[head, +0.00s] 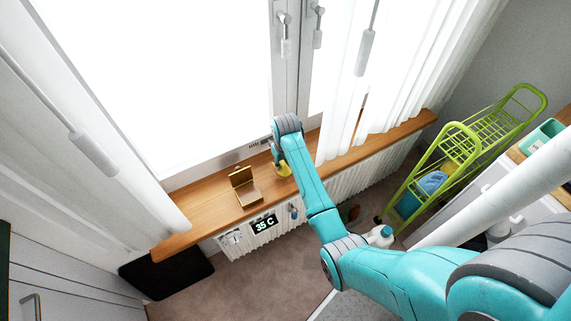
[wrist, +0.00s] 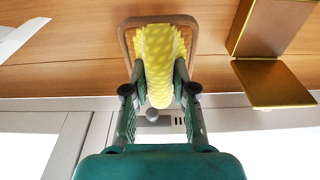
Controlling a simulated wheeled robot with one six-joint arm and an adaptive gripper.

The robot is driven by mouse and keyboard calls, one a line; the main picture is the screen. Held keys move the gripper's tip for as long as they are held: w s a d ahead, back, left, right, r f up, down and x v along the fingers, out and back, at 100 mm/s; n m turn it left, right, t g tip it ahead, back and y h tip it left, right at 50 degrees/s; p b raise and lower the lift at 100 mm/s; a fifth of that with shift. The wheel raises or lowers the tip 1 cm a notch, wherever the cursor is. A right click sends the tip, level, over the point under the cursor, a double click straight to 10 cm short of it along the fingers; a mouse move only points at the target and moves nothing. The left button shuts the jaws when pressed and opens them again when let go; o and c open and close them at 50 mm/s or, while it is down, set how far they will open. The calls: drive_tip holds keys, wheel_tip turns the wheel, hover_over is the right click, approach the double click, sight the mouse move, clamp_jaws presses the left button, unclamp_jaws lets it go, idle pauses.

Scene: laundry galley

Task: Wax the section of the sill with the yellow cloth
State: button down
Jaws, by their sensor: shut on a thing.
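The yellow cloth (wrist: 158,58), bumpy in texture, is pinched between the fingers of my gripper (wrist: 157,80) in the wrist view. In the head view the cloth (head: 284,170) shows as a small yellow patch under my gripper (head: 279,155), at the wooden sill (head: 205,203). In the wrist view the cloth lies over a rounded section with a darker brown border (wrist: 125,38) on the sill (wrist: 70,65). The cloth hides much of that section's middle. I cannot tell whether the cloth presses on the wood.
An open gold tin (head: 248,194) stands on the sill left of my gripper; it also shows in the wrist view (wrist: 272,84). White curtains (head: 345,90) hang at the window. A radiator (head: 350,182) with a "35 C" display (head: 264,224) is below. A green cart (head: 455,150) stands right.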

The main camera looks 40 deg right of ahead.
sight(282, 172)
drive_tip(key=shift+f, duration=0.1)
drive_tip(key=shift+f, duration=2.85)
drive_tip(key=c, duration=1.7)
unclamp_jaws()
clamp_jaws()
drive_tip(key=shift+f, duration=0.6)
drive_tip(key=shift+a, duration=0.1)
